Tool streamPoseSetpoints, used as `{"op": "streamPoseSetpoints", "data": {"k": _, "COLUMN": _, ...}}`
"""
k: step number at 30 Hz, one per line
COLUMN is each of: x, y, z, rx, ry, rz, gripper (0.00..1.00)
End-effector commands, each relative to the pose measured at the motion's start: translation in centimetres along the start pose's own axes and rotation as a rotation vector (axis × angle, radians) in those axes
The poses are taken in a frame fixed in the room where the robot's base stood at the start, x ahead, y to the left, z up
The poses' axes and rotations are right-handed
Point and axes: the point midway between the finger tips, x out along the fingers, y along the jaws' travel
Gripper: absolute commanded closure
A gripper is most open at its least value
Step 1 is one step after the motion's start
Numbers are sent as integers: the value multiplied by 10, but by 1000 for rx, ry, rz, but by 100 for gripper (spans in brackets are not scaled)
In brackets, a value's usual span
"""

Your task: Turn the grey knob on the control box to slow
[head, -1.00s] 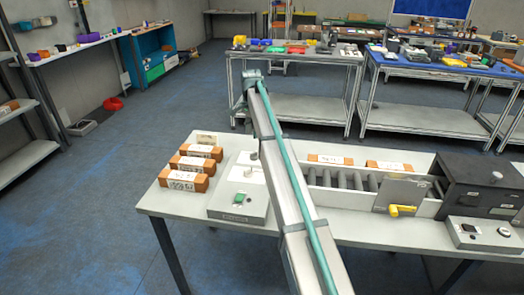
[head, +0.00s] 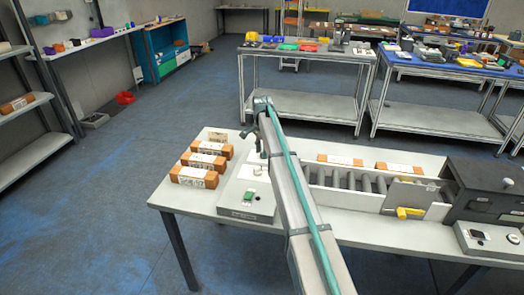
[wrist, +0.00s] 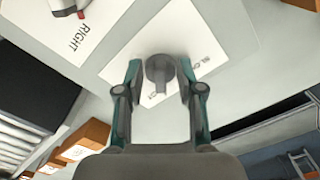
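The grey knob (wrist: 160,72) is in the upper middle of the wrist view. It is round with a bar pointing down in the picture, and it sits on a white label (wrist: 200,45). In the head view my gripper (head: 258,142) is over the back of the pale control box (head: 235,190), which has a green button.
A second label (wrist: 85,30) reads RIGHT, beside a grey and red part (wrist: 66,5). In the head view, orange-brown boxes (head: 195,175) stand left of the control box. A roller conveyor (head: 345,178) and a dark machine (head: 490,190) stand to the right.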

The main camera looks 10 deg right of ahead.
Motion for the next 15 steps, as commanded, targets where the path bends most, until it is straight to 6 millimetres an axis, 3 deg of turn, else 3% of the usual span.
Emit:
{"op": "streamPoseSetpoints", "data": {"k": 3, "x": 0, "y": 0, "z": 0, "rx": 0, "ry": 0, "rz": 0, "gripper": 66}}
{"op": "streamPoseSetpoints", "data": {"k": 9, "x": 0, "y": 0, "z": 0, "rx": 0, "ry": 0, "rz": 0, "gripper": 99}}
{"op": "streamPoseSetpoints", "data": {"k": 15, "x": 0, "y": 0, "z": 0, "rx": 0, "ry": 0, "rz": 1, "gripper": 100}}
